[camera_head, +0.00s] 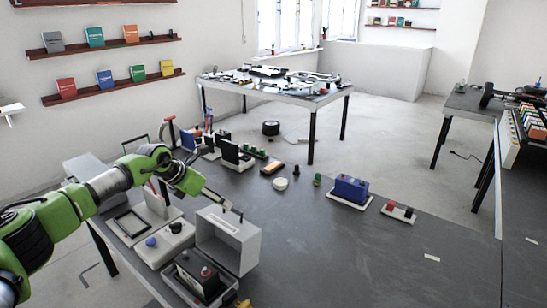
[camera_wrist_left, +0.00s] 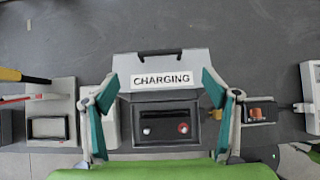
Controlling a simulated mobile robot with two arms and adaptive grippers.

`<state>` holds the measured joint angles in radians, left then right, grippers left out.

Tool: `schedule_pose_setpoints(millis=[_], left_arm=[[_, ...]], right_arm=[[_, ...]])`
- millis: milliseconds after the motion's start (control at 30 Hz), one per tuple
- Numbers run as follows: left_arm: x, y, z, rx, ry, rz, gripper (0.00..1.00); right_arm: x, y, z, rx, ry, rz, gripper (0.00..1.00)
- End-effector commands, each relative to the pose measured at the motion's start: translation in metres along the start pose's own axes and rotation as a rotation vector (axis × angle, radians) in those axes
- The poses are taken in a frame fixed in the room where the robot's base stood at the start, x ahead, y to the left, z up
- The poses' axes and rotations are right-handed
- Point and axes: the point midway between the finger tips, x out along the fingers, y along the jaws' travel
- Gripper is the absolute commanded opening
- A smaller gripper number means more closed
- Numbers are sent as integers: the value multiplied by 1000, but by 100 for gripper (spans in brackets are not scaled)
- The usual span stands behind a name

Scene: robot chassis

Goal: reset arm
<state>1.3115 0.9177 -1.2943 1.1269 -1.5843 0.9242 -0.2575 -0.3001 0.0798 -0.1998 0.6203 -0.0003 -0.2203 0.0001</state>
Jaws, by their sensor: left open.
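My left arm is green and reaches in from the left in the head view. Its gripper (camera_head: 226,203) hangs above the back of a grey box (camera_head: 237,247) on the dark table. In the left wrist view the two teal-padded fingers of the gripper (camera_wrist_left: 158,90) are spread wide with nothing between them. The box, labelled "CHARGING" (camera_wrist_left: 162,79), shows beyond and between the fingers. A black unit with a red knob (camera_wrist_left: 168,127) sits at its open front; it also shows in the head view (camera_head: 200,276). My right arm and gripper are not in view.
A white base with a blue ball (camera_head: 164,243) and a black-framed tray (camera_head: 130,223) stand left of the box. A blue block (camera_head: 351,188) and a small red-and-black switch base (camera_head: 399,212) lie farther right. The table's front right area is clear.

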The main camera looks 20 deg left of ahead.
Motion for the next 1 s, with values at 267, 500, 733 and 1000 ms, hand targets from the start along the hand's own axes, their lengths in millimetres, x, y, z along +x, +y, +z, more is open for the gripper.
schedule_pose_setpoints(millis=[267,500,733,1000], left_arm=[[30,-71,19,-31,-109,-137,79],[51,-226,58,-255,-374,-466,79],[17,-320,85,-747,-617,-755,79],[-8,-307,56,-1515,-755,-839,79]], right_arm=[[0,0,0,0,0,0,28],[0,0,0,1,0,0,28],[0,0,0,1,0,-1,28],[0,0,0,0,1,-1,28]])
